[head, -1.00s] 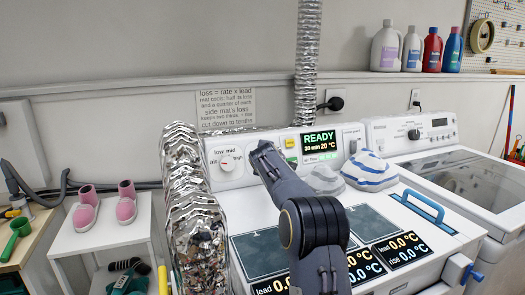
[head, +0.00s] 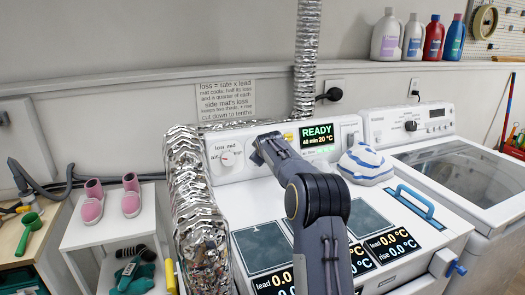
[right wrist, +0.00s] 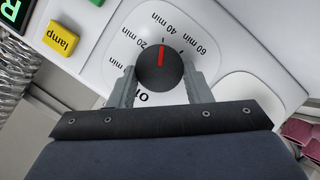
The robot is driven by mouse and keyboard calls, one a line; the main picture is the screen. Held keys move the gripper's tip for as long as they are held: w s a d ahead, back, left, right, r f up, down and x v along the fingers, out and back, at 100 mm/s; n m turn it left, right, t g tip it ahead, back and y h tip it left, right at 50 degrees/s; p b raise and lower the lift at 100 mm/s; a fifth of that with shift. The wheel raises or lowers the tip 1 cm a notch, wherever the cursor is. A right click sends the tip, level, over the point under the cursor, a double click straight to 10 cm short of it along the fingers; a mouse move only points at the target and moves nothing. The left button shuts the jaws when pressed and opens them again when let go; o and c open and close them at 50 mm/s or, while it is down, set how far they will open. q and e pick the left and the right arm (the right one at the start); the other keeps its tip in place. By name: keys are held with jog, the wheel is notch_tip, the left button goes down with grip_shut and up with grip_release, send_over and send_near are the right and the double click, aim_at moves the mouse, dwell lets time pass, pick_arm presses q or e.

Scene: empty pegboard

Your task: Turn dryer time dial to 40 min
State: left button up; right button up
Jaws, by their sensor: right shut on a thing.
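The time dial (right wrist: 162,66) is a round dark knob with a red pointer line, in the right wrist view. Its pointer aims up the picture, toward the gap between the 20 min and 40 min labels, close to a tick mark. My right gripper (right wrist: 159,83) is shut on the dial, one finger on each side. In the head view my right gripper (head: 264,148) is at the dryer panel (head: 240,180), and my arm hides the dial. The dryer display (head: 317,134) reads READY, 40 min, 20 °C. My left gripper is not in view.
A yellow lamp button (right wrist: 62,39) is near the dial. A foil duct (head: 192,205) stands close left of my arm. A striped cloth (head: 365,165) lies on the dryer top at right.

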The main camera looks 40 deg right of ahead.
dwell(0.3)
jog(key=o, duration=1)
jog(key=shift+s, duration=0.1)
jog(key=shift+b+v, duration=0.9)
jog(key=shift+v, duration=2.9)
jog(key=shift+s, duration=0.1)
